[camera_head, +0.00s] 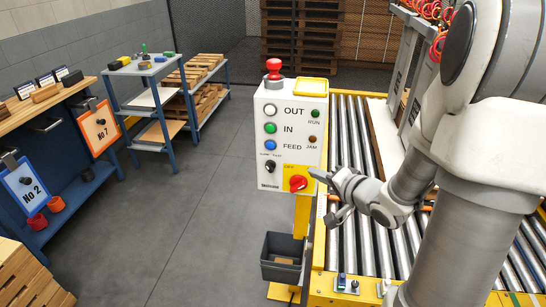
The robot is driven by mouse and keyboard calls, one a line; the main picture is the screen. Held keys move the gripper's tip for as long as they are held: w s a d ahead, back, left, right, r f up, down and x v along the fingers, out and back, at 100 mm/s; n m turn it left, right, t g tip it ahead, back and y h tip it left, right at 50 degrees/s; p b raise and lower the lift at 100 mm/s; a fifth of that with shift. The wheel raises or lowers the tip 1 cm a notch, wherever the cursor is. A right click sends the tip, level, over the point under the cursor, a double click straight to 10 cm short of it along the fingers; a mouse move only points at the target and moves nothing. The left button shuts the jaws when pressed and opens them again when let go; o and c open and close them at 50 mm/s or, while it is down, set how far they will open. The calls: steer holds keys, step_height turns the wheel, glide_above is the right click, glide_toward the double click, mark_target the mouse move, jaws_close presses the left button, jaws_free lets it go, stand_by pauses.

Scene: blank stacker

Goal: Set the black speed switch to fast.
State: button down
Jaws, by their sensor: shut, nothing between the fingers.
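The black speed switch (270,166) is a small round knob low on the left of the white control panel (259,128). Small lettering sits above it, too small to read for certain, and I cannot tell its setting. My gripper (316,174) is shut and empty at the panel's lower right edge. It is to the right of the black switch and apart from it. The red rotary switch (298,184) on its yellow plate lies between them, close to the gripper tip.
The panel also carries OUT, IN and FEED buttons (270,128), and a red mushroom button (273,66) on top. A roller conveyor (350,130) runs behind my arm. A dark bin (283,251) hangs below the panel. The floor (205,215) to the left is clear.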

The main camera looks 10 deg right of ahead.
steer(key=shift+s+a+f, duration=0.1)
steer(key=shift+s+a, duration=0.05)
steer(key=shift+a, duration=0.15)
steer(key=b, duration=0.2)
glide_toward(274, 168)
steer(key=w, duration=0.1)
steer(key=w+d, duration=0.1)
steer(key=w, duration=0.1)
steer(key=shift+w+d, duration=0.3)
steer(key=shift+w+a+f+b, duration=0.1)
steer(key=shift+w+a+f, duration=0.25)
steer(key=shift+a, duration=0.2)
steer(key=shift+w+a+f+b, duration=0.1)
steer(key=shift+w+a+f, duration=0.1)
steer(key=shift+a+f, duration=0.25)
steer(key=shift+w+a+f+b, duration=0.1)
steer(key=shift+w+a+f, duration=0.15)
steer(key=shift+a, duration=0.35)
steer(key=shift+y, duration=0.3)
